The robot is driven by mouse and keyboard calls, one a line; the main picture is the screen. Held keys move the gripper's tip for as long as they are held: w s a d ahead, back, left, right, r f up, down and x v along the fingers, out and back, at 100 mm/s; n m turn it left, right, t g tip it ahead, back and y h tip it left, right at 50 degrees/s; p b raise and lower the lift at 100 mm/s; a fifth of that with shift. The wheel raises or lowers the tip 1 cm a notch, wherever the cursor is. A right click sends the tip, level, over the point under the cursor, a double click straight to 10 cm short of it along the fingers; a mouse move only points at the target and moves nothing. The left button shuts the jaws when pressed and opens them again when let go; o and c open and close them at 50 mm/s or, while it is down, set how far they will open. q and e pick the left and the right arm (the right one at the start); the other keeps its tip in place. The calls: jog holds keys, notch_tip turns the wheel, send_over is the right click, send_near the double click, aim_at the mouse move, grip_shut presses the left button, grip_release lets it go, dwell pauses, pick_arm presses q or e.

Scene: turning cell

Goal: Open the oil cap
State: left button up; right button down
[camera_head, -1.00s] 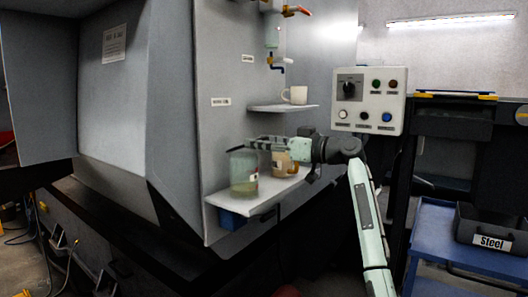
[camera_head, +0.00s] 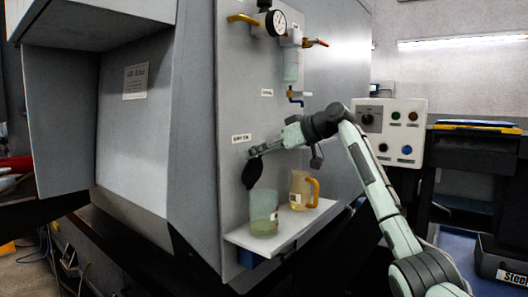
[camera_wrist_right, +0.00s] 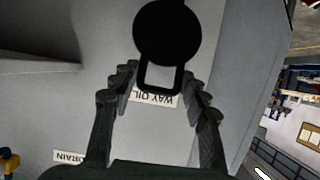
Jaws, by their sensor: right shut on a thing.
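My right gripper (camera_head: 256,153) is shut on the loop handle of a round black oil cap (camera_head: 252,174). The cap hangs tilted below the fingertips, above and apart from a translucent greenish reservoir (camera_head: 264,213). The reservoir stands on the white shelf, and its top is uncovered. In the right wrist view, the fingers (camera_wrist_right: 159,82) are on either side of the loop, with the black disc of the cap (camera_wrist_right: 167,32) beyond. My left gripper is not in view.
A tan jug (camera_head: 298,188) with a yellow handle stands right of the reservoir on the white shelf (camera_head: 290,229). The grey machine wall (camera_head: 205,130) is close behind. Above are a gauge (camera_head: 276,23) and piping. A control box (camera_head: 391,132) is at right.

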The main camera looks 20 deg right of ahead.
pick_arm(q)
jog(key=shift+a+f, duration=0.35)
pick_arm(e)
jog(key=shift+w+a+r+g+h, duration=0.25)
jog(key=shift+w+r+g+h, duration=0.2)
jog(key=shift+w+r, duration=0.25)
jog(key=c, duration=1.1)
grip_release()
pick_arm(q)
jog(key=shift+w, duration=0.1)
pick_arm(e)
jog(key=shift+o, duration=0.4)
jog(key=shift+s, duration=0.1)
jog(key=shift+f, duration=0.15)
jog(key=v, duration=1.2)
